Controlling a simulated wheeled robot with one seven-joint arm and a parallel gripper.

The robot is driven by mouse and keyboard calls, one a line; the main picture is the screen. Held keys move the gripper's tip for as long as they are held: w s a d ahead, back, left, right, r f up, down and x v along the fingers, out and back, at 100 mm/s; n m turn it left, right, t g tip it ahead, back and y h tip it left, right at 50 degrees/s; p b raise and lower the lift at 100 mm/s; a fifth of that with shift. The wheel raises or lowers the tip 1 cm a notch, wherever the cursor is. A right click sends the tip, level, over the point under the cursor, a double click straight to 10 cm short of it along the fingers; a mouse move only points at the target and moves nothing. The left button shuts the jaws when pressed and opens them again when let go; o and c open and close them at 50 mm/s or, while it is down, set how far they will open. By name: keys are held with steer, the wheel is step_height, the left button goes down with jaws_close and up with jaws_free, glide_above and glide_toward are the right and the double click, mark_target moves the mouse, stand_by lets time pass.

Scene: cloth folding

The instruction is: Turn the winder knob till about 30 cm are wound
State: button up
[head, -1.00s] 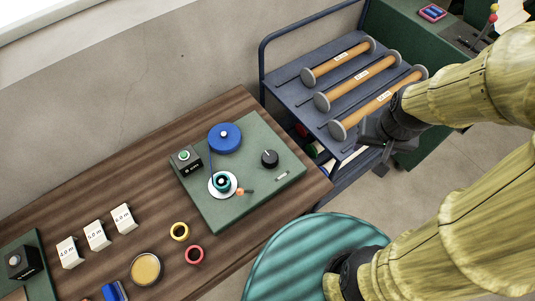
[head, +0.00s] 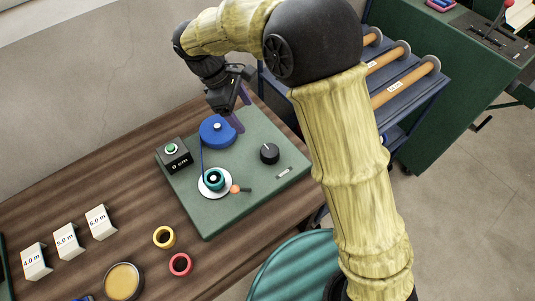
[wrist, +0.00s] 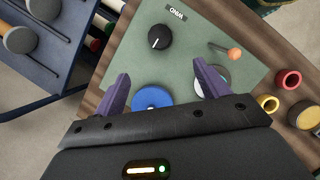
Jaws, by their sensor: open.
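The black winder knob (head: 269,153) stands on the green board (head: 215,220), with a white pointer line. The wrist view shows the knob (wrist: 159,37) beyond my fingers, near a label (wrist: 177,12) that appears to read WIND upside down. A blue reel (head: 217,132) is joined by a blue line to a teal spool (head: 213,178) on a white disc. A small black counter box (head: 174,155) with a green top reads 0 cm. My gripper (head: 241,110) is open and empty above the board's back edge, near the blue reel and apart from the knob.
An orange-tipped lever (head: 235,188) lies beside the teal spool. Yellow (head: 163,237) and red (head: 180,264) rings, a round tin (head: 123,282) and white labelled blocks (head: 66,241) stand on the wooden table. A cart (head: 415,95) with rollers is at the right; a teal round stool (head: 290,265) is in front.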

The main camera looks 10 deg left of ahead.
mark_target(269, 150)
stand_by(0.3)
steer(key=x, duration=1.7)
steer(key=shift+d+f, duration=0.1)
steer(key=shift+d, duration=0.05)
steer(key=shift+p, duration=0.3)
steer(key=c, duration=1)
